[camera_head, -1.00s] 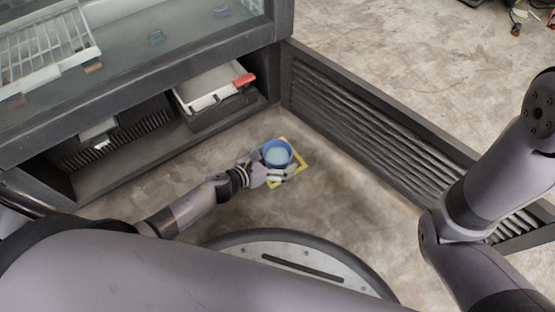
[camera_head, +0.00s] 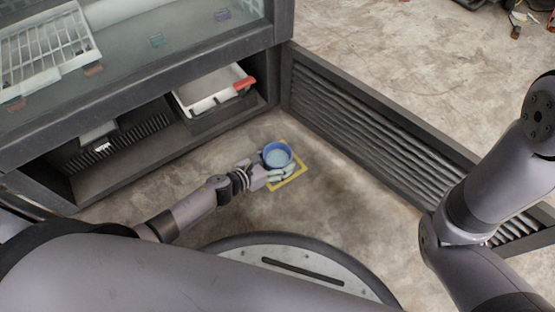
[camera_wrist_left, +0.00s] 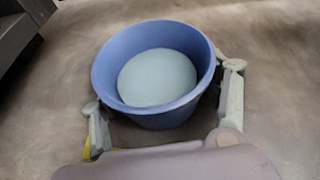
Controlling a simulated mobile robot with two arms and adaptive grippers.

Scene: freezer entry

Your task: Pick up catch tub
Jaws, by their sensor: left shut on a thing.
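The catch tub (camera_head: 278,155) is a round blue tub with a pale blue-grey inside, low over the floor near the freezer's base. It stands at the far edge of a yellow-outlined square (camera_head: 300,177) on the floor. My left gripper (camera_head: 278,171) reaches it from the lower left. In the left wrist view the tub (camera_wrist_left: 155,118) is upright, with one finger on each side of it, and the gripper (camera_wrist_left: 165,120) is shut on it. I cannot tell whether the tub's bottom touches the floor. My right gripper is out of view.
The freezer's open lower bay holds a white tray (camera_head: 208,106) with a red end (camera_head: 244,83). A dark louvred panel (camera_head: 370,115) lies to the right of the tub. Bare concrete floor (camera_head: 345,200) is free around the square.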

